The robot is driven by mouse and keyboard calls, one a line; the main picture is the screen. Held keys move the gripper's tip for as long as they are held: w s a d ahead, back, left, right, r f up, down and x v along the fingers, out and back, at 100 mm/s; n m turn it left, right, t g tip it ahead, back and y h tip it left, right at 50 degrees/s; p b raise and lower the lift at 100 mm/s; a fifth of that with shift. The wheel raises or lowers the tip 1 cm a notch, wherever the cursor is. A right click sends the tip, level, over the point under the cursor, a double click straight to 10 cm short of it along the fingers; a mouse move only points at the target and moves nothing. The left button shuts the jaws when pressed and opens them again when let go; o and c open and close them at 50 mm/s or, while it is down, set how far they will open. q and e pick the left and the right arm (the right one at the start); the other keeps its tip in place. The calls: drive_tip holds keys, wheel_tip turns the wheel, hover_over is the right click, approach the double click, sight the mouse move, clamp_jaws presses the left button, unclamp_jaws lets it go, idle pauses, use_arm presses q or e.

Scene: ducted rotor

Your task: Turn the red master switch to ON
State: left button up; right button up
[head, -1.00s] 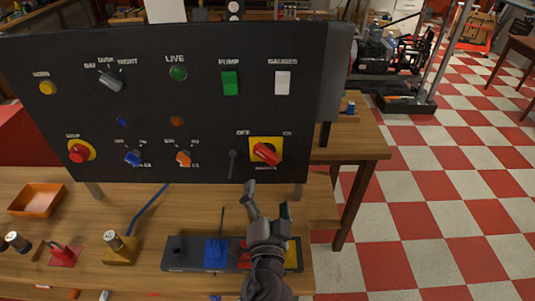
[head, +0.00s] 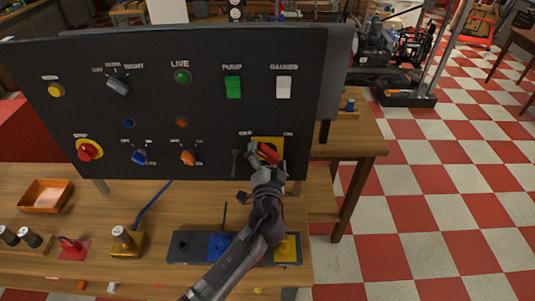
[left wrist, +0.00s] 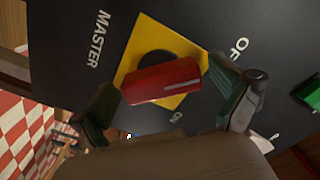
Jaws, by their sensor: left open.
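The red master switch (head: 269,152) sits on a yellow square plate at the lower right of the black panel (head: 205,105). In the head view its handle slants from the OFF side at upper left to lower right. In the left wrist view the red handle (left wrist: 160,80) has a white line near its right end, and MASTER, OFF and ON lettering surrounds it. My left gripper (head: 260,163) is open at the switch, partly covering it. In the wrist view its fingers (left wrist: 165,105) lie on either side of the handle; contact is unclear. My right gripper is not in view.
The panel also carries a red stop button (head: 89,149), blue and orange knobs, and green and white rockers. Below my arm lies a dark tray with a blue block (head: 220,246) and yellow block (head: 287,248). An orange bin (head: 46,195) stands at left.

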use_arm(q)
drive_tip(key=c, duration=1)
drive_tip(key=shift+c, duration=0.6)
drive_tip(key=shift+m, duration=0.4)
drive_tip(key=m, duration=0.3)
drive_tip(key=shift+b, duration=0.35)
drive_tip(key=m, duration=0.4)
drive_tip(key=shift+m, duration=0.3)
drive_tip(key=m+p, duration=0.2)
drive_tip(key=m, duration=0.3)
drive_tip(key=shift+r, duration=0.1)
drive_tip(key=shift+s+m+p, duration=0.1)
drive_tip(key=shift+m+p, duration=0.55)
drive_tip(key=shift+m, duration=1.55)
